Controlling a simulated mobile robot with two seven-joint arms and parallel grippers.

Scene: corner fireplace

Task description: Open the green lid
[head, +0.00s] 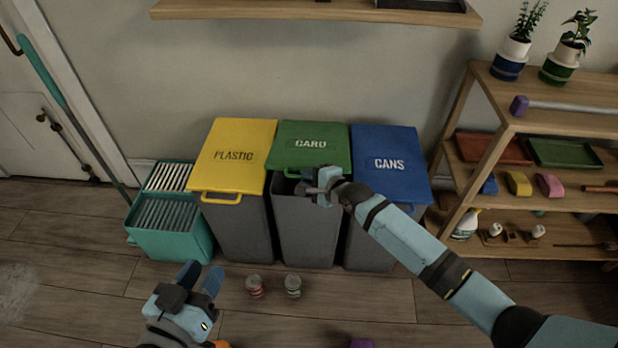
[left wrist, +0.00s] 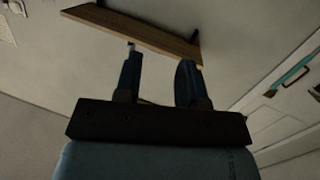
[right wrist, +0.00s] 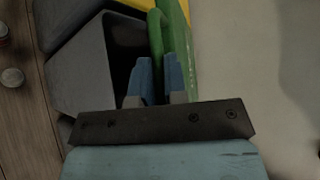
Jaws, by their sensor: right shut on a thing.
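The green lid (head: 312,145), marked CARD, tops the middle grey bin (head: 305,225). A dark gap shows beneath its front edge, so it stands partly raised. My right gripper (head: 308,182) is at the lid's front and shut on its green handle. In the right wrist view the handle (right wrist: 156,45) runs between the fingers (right wrist: 159,75), and the bin's dark inside (right wrist: 122,55) shows beside them. My left gripper (head: 202,275) is open and empty, low in front of the bins; its spread fingers (left wrist: 158,75) show in the left wrist view.
The yellow PLASTIC lid (head: 235,155) and blue CANS lid (head: 388,163) flank the green one, both closed. Two cans (head: 255,286) stand on the floor in front. A teal crate (head: 172,245) is at left, a wooden shelf unit (head: 550,125) at right. A wall shelf (head: 310,10) hangs above.

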